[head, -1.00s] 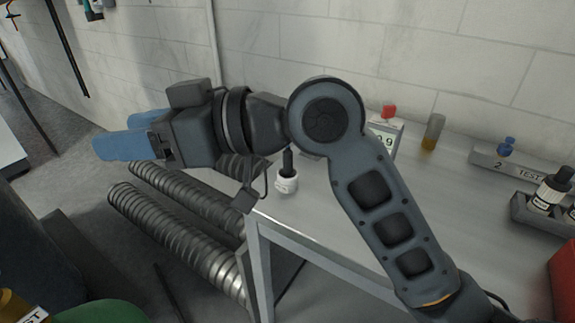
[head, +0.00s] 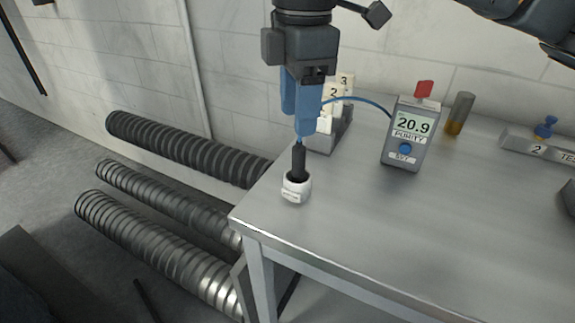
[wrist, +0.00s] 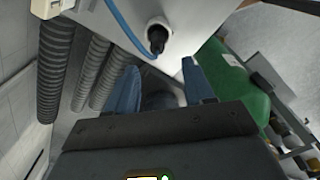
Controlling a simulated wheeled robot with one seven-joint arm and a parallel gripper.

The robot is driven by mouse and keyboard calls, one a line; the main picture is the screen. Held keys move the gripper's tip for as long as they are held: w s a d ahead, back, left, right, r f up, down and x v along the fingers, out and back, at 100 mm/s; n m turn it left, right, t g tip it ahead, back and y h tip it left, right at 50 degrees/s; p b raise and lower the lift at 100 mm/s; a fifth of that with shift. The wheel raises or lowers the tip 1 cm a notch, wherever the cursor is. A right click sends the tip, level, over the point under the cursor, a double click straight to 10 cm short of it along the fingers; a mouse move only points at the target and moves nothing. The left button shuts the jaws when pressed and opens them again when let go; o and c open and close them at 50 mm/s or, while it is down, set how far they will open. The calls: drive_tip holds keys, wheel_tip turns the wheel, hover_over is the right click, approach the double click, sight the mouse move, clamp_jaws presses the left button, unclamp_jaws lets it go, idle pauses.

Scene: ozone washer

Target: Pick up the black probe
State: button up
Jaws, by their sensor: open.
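The black probe (head: 299,162) stands upright in a small white holder (head: 296,190) near the left corner of the metal table. A blue cable runs from the probe's top to the purity meter (head: 405,135), which reads 20.9. My gripper (head: 303,128) points down just above the probe, its blue fingers close to the probe's top. In the wrist view the probe (wrist: 157,42) shows in its white holder beyond the two fingers (wrist: 160,85), which are apart with nothing between them. Whether the fingers touch the cable cannot be told.
Numbered white cards (head: 334,97) in a dark holder stand behind my gripper. Ribbed hoses (head: 170,145) lie left of the table. A green cylinder (wrist: 232,85) shows in the wrist view. The table's front is clear.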

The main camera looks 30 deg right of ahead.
sight(299, 146)
drive_tip(key=shift+d+f, duration=0.2)
drive_tip(key=shift+d, duration=0.2)
drive_tip(key=shift+f, duration=0.35)
wheel_tip(299, 146, down, 7)
drive_tip(key=shift+w+a+r, duration=0.1)
drive_tip(key=shift+a+r, duration=0.05)
clamp_jaws()
